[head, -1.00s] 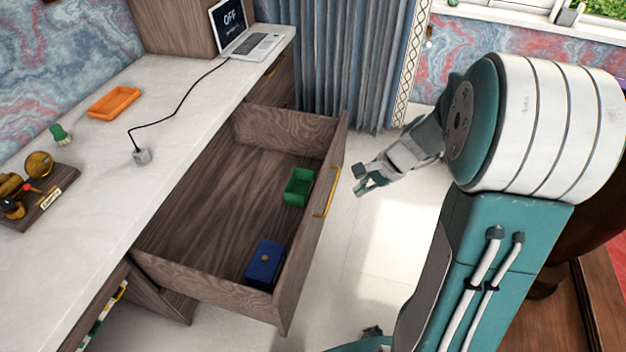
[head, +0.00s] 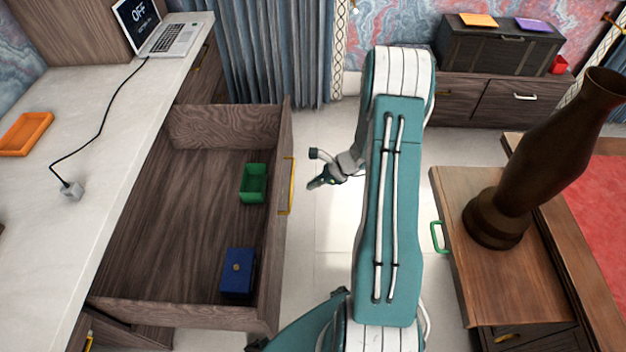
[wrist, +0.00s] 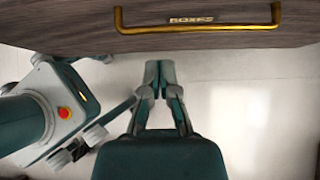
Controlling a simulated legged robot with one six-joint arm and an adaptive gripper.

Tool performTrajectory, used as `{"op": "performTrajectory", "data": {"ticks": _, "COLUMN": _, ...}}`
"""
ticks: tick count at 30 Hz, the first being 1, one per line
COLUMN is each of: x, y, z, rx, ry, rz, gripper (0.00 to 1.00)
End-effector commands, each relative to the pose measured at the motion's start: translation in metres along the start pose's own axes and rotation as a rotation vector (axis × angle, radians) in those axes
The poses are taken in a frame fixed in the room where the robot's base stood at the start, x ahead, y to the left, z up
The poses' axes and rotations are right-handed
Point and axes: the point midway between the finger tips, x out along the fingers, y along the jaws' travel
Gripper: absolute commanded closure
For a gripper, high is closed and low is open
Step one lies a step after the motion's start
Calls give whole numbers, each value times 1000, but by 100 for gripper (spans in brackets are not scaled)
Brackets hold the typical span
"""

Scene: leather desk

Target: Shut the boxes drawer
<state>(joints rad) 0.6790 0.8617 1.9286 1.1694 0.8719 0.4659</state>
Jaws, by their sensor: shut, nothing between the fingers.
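The boxes drawer (head: 170,210) is pulled far out from under the white desk top in the head view. It holds a green open box (head: 253,184) and a blue box (head: 238,271). Its front panel carries a gold handle (head: 287,186). In the wrist view the drawer front (wrist: 70,22) spans the top, with its gold handle (wrist: 197,28) and a "BOXES" label (wrist: 191,20). My gripper (head: 314,170) is just right of the drawer front, apart from it. In the wrist view my gripper (wrist: 159,75) is shut and empty, below the handle.
A laptop (head: 165,35) and an orange tray (head: 25,133) are on the desk (head: 100,130). A wooden cabinet (head: 500,280) with a green handle and a dark vase (head: 550,150) stands right of my arm. Floor is clear between drawer and cabinet.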

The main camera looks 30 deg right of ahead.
Motion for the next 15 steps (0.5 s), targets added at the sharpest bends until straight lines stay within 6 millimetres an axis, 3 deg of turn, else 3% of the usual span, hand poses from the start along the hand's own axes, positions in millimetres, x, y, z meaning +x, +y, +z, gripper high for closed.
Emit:
{"op": "performTrajectory", "data": {"ticks": 9, "x": 61, "y": 1, "z": 0, "rx": -2, "ry": 0, "rz": 4, "gripper": 100}}
{"op": "performTrajectory", "data": {"ticks": 15, "x": 79, "y": 1, "z": 22, "rx": -5, "ry": 0, "rz": 2, "gripper": 100}}
